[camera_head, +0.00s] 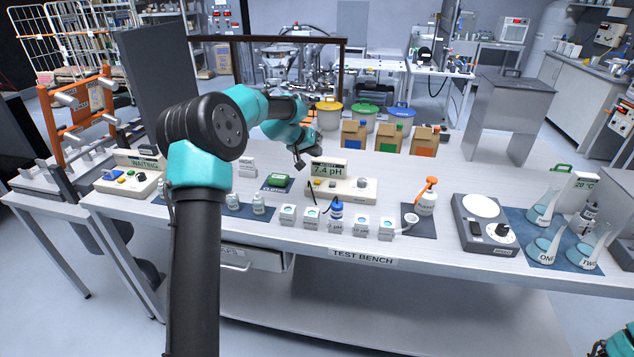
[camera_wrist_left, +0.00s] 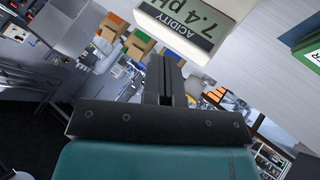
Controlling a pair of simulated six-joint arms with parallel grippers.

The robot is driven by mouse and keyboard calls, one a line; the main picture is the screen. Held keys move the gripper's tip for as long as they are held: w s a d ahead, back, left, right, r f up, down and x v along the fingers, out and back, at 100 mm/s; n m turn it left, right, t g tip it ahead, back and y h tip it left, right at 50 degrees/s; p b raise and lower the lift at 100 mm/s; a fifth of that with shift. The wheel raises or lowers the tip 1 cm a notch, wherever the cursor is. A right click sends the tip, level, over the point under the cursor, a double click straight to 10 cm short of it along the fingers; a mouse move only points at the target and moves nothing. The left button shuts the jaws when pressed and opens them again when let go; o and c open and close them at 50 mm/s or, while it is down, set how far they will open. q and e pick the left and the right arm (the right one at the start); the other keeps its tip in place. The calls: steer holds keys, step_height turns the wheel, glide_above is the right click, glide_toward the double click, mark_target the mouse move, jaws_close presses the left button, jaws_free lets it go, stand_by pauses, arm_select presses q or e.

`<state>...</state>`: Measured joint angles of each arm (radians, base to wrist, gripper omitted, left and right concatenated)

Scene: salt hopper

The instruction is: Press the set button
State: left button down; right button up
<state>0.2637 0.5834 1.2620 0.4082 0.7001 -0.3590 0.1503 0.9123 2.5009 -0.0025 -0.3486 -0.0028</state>
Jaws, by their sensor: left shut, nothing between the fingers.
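The acidity meter (camera_head: 343,190) is a cream box on the bench. Its raised display (camera_head: 328,169) reads 7.4 pH and also shows upside down in the left wrist view (camera_wrist_left: 193,22). Small controls and a grey knob (camera_head: 362,184) sit on its top; a set label is not readable. A second cream panel (camera_head: 128,180) at the left reads WAITING and carries several coloured buttons. My left gripper (camera_head: 300,163) is shut and empty, above and just left of the meter's display. Its closed fingers (camera_wrist_left: 166,80) show in the left wrist view. My right gripper is out of view.
Cardboard boxes (camera_head: 354,135) stand behind. A scale (camera_head: 484,225) and flasks (camera_head: 541,250) are at the right.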

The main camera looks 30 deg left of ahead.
mark_target(316, 180)
arm_select(q)
steer(key=shift+f, duration=3.95)
steer(key=shift+f, duration=0.15)
steer(key=shift+f, duration=0.25)
steer(key=shift+f, duration=0.55)
steer(key=shift+r, duration=1)
steer(key=shift+r, duration=2.5)
